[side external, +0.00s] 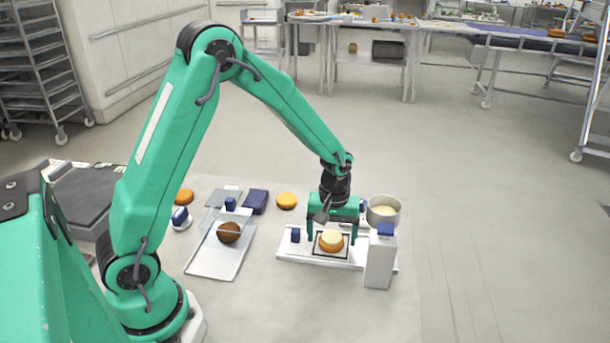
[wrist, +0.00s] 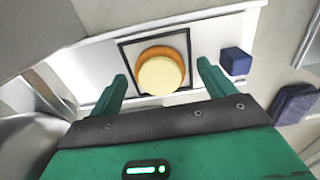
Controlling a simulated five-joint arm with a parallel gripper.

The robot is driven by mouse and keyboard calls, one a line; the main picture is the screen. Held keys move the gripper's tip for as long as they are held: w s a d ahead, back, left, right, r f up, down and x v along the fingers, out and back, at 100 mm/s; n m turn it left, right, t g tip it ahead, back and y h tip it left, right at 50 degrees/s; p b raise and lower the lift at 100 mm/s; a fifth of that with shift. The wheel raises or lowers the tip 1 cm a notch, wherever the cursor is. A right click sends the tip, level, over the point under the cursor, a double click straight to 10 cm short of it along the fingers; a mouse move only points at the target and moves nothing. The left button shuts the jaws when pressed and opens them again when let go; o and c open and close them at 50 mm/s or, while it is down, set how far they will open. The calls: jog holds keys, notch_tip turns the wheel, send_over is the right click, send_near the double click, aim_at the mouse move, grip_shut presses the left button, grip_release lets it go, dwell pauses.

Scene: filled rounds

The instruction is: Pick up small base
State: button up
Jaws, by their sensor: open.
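My gripper (side external: 332,236) is open above a white board (side external: 290,250). An orange-brown round base (side external: 331,249) with a pale cream disc (side external: 331,238) on top sits inside a dark square outline on that board. In the wrist view the base (wrist: 148,55) shows as a rim behind the cream disc (wrist: 161,74), between and slightly beyond the fingertips (wrist: 162,70). No contact shows. Other orange rounds lie on the table, one at the back middle (side external: 287,201) and one at the back left (side external: 184,197). I cannot tell by name which round is the small base.
A white box with a blue top (side external: 379,262) and a metal bowl of pale filling (side external: 384,212) stand close right of my gripper. A blue cube (side external: 295,236) is left of it.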

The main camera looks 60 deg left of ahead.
aim_at(332, 236)
jog(key=c, duration=0.8)
jog(key=shift+r, duration=0.1)
notch_tip(332, 236, up, 10)
dwell(0.4)
dwell(0.4)
